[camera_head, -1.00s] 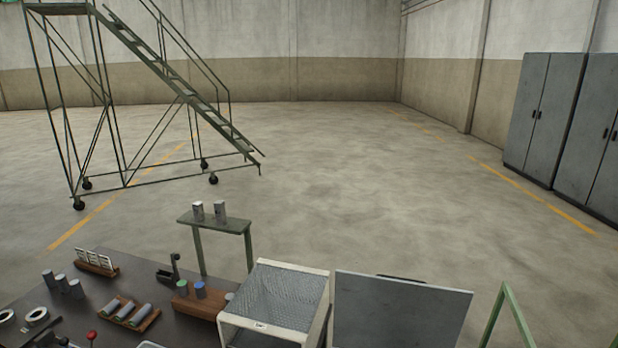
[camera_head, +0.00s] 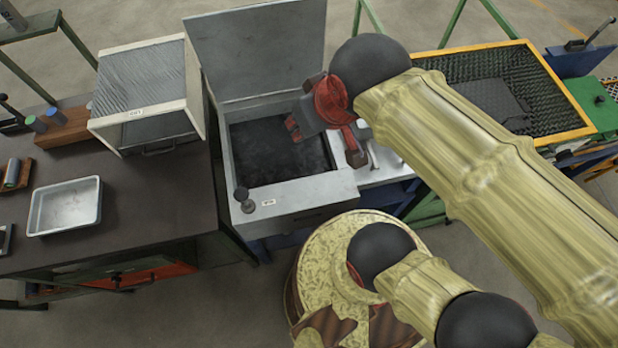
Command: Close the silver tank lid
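The silver tank (camera_head: 297,191) stands in the middle of the view, with a dark, black interior showing. Its flat grey lid (camera_head: 262,48) is open and stands upright along the tank's back edge. My gripper (camera_head: 293,129), dark with red parts, is over the right part of the tank opening, in front of the lid and apart from it as far as I can see. My arm hides part of the area right of the tank.
Left of the tank are a white-framed mesh box (camera_head: 143,85), a metal tray (camera_head: 65,206) and a wooden block with coloured cylinders (camera_head: 68,129) on a dark bench (camera_head: 150,190). A yellow-edged mesh grate (camera_head: 565,95) lies right, partly behind my arm.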

